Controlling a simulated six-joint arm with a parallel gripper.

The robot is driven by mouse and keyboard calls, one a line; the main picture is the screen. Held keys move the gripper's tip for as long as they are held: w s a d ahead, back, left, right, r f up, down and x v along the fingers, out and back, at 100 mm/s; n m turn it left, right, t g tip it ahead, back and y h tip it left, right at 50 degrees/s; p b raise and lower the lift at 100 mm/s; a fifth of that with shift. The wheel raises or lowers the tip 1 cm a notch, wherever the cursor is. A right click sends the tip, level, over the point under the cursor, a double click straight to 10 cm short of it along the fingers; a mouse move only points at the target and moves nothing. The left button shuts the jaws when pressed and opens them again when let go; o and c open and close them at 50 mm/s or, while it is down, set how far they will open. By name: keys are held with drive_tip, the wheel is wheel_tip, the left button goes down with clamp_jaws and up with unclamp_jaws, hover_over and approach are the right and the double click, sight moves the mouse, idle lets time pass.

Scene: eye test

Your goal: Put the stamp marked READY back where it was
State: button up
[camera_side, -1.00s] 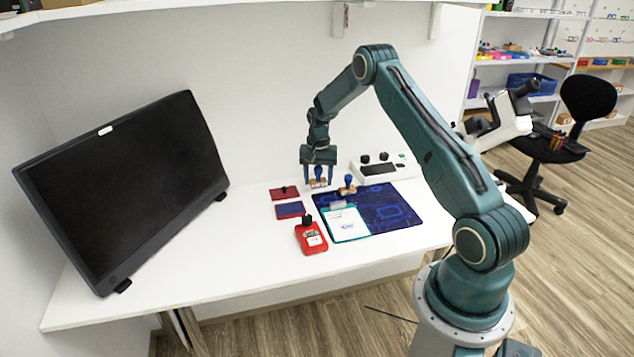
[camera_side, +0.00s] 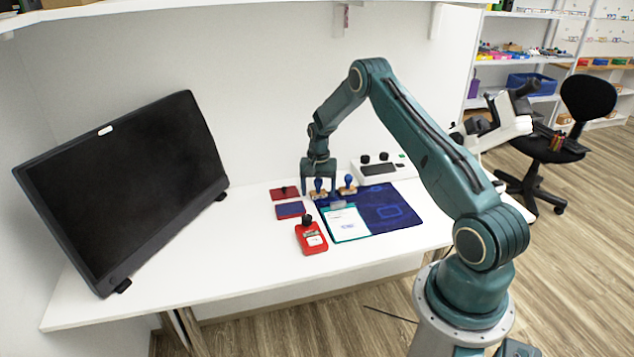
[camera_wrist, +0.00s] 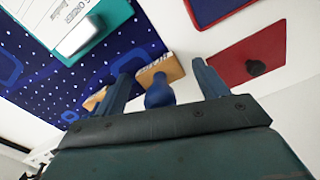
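A stamp with a blue knob and wooden base (camera_side: 319,194) stands by the mat's left back corner, below my gripper (camera_side: 319,188). In the wrist view the stamp's knob (camera_wrist: 160,92) is between the fingers of my gripper (camera_wrist: 163,75). The fingers are apart, with gaps beside the knob and a narrow gap right of the base. Lettering on the base is too small to read surely. A second blue-knobbed stamp (camera_side: 348,189) stands to the right on the mat; part of its wooden base (camera_wrist: 93,101) shows beyond the left finger.
The blue mat (camera_side: 395,210) carries a teal clipboard (camera_side: 345,225) with paper. A red pad (camera_side: 283,193) and a blue pad (camera_side: 290,210) lie left of it. A red device (camera_side: 311,239) stands in front. A white box (camera_side: 384,169) is behind; a monitor (camera_side: 125,190) is left.

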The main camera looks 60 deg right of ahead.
sight(318, 179)
drive_tip(key=shift+r, duration=0.15)
wheel_tip(318, 179, up, 12)
idle(0.9)
idle(0.5)
